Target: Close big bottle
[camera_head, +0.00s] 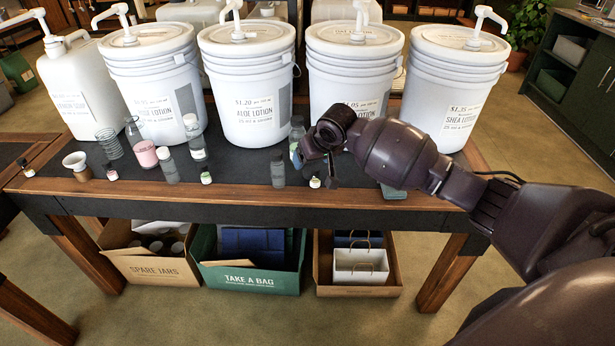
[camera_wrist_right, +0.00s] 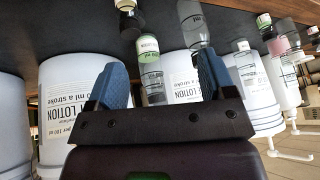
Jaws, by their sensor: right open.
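Several bottles stand near the middle of the table, and I cannot tell which is the big bottle. One is a clear bottle with a green label (camera_head: 294,152), partly behind my right gripper (camera_head: 316,163). In the right wrist view, which is upside down, this bottle (camera_wrist_right: 148,62) appears between the spread blue fingers of my right gripper (camera_wrist_right: 163,80); no contact shows. A grey, see-through bottle (camera_head: 278,170) stands just left of the gripper and also shows in the wrist view (camera_wrist_right: 194,28). My left gripper is out of view.
Large white lotion buckets (camera_head: 245,100) with pumps line the back of the table (camera_head: 240,192). Boxes sit below.

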